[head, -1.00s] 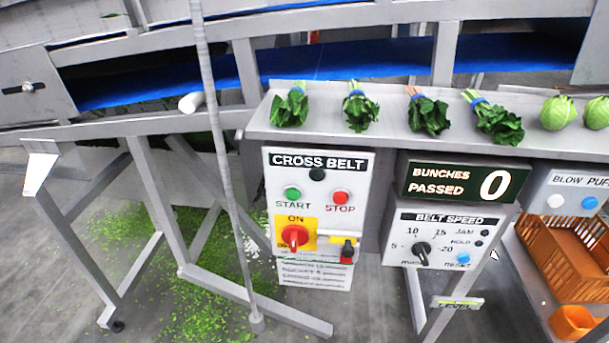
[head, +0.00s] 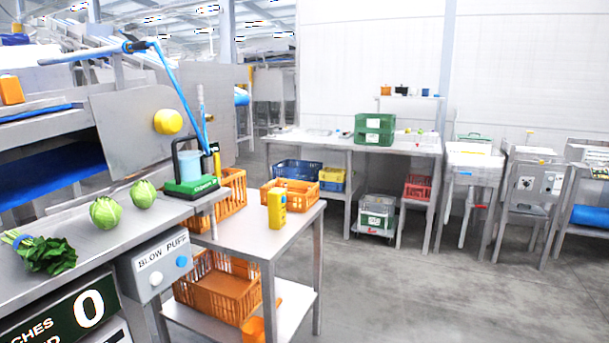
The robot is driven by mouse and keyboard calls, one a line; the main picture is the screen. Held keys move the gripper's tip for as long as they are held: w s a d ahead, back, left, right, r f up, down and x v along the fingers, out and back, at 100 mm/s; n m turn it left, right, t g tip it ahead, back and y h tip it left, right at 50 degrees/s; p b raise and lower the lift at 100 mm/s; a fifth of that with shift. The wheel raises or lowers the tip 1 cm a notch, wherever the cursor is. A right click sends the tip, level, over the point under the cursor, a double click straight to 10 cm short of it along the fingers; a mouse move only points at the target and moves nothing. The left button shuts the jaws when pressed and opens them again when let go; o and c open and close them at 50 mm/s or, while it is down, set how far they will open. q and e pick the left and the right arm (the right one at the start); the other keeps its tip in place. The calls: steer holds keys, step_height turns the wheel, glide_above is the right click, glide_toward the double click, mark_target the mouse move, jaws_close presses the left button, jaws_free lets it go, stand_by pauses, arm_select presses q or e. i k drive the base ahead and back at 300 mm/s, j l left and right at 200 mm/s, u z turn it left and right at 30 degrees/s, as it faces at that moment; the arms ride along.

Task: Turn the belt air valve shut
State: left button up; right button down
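No part marked as the belt air valve can be made out. A blue air line (head: 178,85) hangs at the upper left from a blue bar with a dark fitting (head: 136,46); I cannot tell whether that fitting is a valve, or open or shut. A round yellow knob-like part (head: 168,121) sits on a grey panel (head: 125,135) beside the line. Neither of my grippers is in view.
A steel ledge (head: 75,240) holds two round green heads (head: 105,212) and a leafy bunch (head: 42,254). Below is the BLOW PUFF box (head: 160,262). A side table (head: 250,238) carries orange crates and a yellow container (head: 277,208). Open floor (head: 430,295) lies at right.

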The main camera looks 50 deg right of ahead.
mark_target(216, 161)
steer(key=z, duration=1.2)
